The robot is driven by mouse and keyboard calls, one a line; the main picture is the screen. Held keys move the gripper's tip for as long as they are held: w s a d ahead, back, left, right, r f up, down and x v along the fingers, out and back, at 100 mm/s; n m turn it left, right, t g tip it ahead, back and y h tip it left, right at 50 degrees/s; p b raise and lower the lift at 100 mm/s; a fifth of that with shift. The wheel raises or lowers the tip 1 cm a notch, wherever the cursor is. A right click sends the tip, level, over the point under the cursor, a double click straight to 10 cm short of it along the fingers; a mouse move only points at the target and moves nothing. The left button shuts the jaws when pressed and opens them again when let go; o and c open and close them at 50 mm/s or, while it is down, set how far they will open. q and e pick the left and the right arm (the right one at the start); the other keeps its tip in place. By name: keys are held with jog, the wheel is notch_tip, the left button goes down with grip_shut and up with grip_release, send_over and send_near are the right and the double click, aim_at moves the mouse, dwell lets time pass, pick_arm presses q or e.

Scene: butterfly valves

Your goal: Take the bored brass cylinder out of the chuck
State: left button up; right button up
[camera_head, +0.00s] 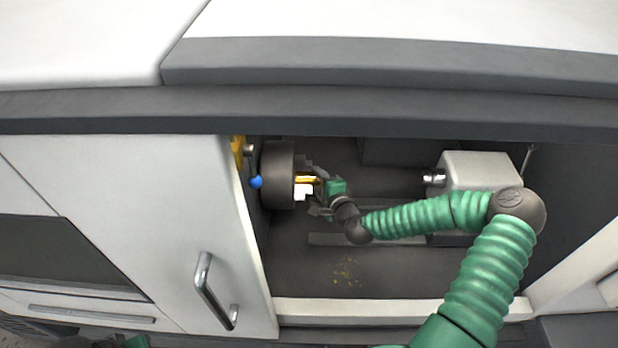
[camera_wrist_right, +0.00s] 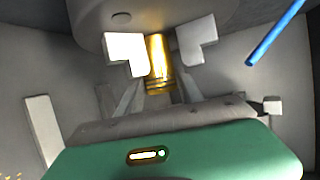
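The bored brass cylinder (camera_head: 309,180) sits in the chuck (camera_head: 276,174), sticking out to the right. In the right wrist view the brass cylinder (camera_wrist_right: 159,61) lies between two pale chuck jaws (camera_wrist_right: 196,46), below the chuck face (camera_wrist_right: 165,14). My right gripper (camera_head: 319,192) is at the cylinder's free end. In the wrist view its grey fingers (camera_wrist_right: 160,88) lie on either side of the cylinder's near end, very close to it. I cannot tell whether they touch it. My left gripper is not visible; only a bit of my left arm shows at the bottom left edge.
The machine door (camera_head: 165,235) with its handle (camera_head: 211,290) stands left of the opening. A blue-ended lever (camera_head: 256,182) is beside the chuck; its blue part (camera_wrist_right: 275,37) shows in the wrist view. The tailstock (camera_head: 478,170) stands to the right. Chips (camera_head: 345,272) lie on the floor.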

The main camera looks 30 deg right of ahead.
grip_shut()
dwell(0.3)
